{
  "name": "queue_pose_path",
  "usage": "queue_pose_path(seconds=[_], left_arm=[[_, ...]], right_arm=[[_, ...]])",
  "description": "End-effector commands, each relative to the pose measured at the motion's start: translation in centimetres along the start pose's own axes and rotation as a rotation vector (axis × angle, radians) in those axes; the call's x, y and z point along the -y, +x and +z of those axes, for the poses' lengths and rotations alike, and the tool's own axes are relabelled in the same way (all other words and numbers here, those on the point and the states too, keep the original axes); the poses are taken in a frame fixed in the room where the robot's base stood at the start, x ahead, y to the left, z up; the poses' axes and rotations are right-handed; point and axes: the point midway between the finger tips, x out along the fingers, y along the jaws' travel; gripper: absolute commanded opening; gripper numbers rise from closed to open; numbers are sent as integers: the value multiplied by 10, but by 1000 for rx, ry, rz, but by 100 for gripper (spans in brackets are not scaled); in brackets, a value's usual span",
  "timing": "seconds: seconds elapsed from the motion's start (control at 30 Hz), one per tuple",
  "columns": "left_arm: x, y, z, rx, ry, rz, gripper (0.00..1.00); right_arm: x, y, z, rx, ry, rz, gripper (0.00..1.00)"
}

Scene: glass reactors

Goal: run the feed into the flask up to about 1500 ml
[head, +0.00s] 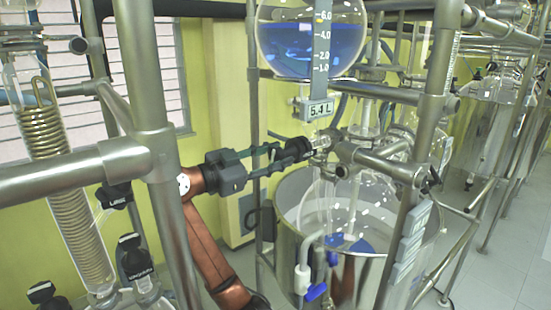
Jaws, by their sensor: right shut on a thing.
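The round glass feed vessel (284,42) holds blue liquid, with a scale strip (321,40) in front of it. A label below it (317,110) reads 5.4 L. My right gripper (303,148) reaches in from the left and is shut at the glass outlet (320,141) under the vessel, apparently on its tap; the fingers hide the tap, so its turn cannot be told. The clear glass flask (322,208) sits below in a steel bath. Blue shows low in the flask, but its level cannot be read. My left gripper is not in view.
Steel frame posts (146,65) and bars (75,172) cross close in front. The steel bath (290,240) stands around the flask, with a blue-handled drain valve (316,291). A coil condenser (60,170) is at the left. More glass reactors (497,95) stand at the right.

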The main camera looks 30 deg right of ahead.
Motion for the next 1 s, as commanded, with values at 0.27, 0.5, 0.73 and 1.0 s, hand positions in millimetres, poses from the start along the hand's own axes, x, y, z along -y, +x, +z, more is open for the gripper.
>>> queue_pose_path(seconds=[0.27, 0.5, 0.73, 1.0], left_arm=[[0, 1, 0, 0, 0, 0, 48], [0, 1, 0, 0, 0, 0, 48], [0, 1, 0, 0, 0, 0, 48], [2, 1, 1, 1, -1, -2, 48]], right_arm=[[-1, 0, 5, 7, 7, 5, 11], [-1, 0, 5, 7, 6, 5, 38], [-1, 0, 2, 3, 8, 3, 53], [0, 0, 0, 1, 10, 2, 53]])
